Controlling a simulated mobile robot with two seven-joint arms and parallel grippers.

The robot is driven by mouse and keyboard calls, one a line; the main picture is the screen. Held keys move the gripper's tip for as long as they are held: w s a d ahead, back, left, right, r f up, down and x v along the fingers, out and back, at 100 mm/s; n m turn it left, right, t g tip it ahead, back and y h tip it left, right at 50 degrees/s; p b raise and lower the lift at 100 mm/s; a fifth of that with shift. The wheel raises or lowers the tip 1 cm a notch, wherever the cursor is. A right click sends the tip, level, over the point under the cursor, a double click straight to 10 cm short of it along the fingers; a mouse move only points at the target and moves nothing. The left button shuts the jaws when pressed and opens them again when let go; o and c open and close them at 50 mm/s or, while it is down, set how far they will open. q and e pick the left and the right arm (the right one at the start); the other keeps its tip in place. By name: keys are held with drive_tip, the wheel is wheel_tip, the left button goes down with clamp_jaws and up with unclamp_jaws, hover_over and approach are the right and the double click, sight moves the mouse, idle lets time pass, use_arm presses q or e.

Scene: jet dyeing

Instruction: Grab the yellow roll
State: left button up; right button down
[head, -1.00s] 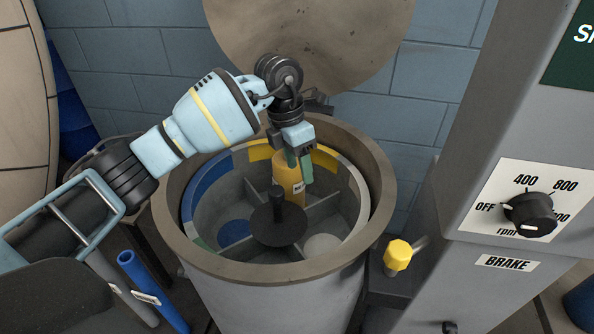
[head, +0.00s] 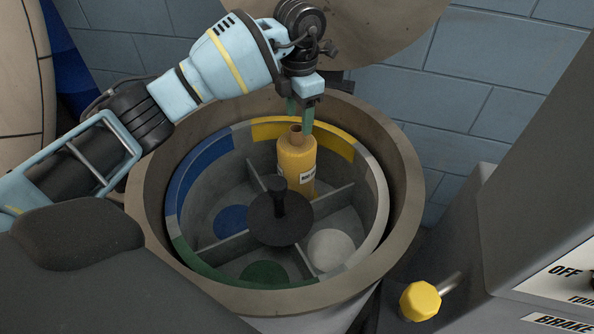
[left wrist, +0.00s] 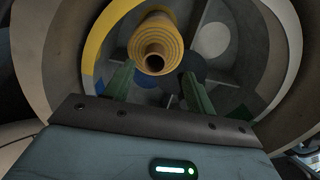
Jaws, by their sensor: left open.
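The yellow roll (head: 297,163) stands upright in the back compartment of the round drum (head: 408,180), by the yellow rim section. A brown core tube sticks out of its top, and it bears a white label. In the left wrist view the roll (left wrist: 155,40) shows its hollow end beyond the fingers. My left gripper (head: 300,118) is open, its green fingers pointing down at the top of the roll. In the left wrist view the open fingers (left wrist: 158,90) are apart, with the roll's end between and beyond them. My right gripper is not in view.
The drum's dividers form compartments with blue (head: 231,222), green (head: 265,274) and white (head: 331,249) discs on their floors. A black hub (head: 280,215) stands in the middle. The round lid (head: 390,25) is raised behind. A yellow knob (head: 420,301) and a grey machine housing (head: 540,210) are at the right.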

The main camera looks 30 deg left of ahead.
sight(297, 128)
use_arm(q)
drive_tip(key=shift+w+a+f, duration=0.1)
drive_tip(key=shift+a+f, duration=0.1)
drive_tip(key=shift+f, duration=1.15)
drive_tip(key=shift+w+a+f, duration=0.1)
drive_tip(key=shift+a+f, duration=0.05)
drive_tip(key=shift+f, duration=1.2)
clamp_jaws()
drive_tip(key=shift+r, duration=0.1)
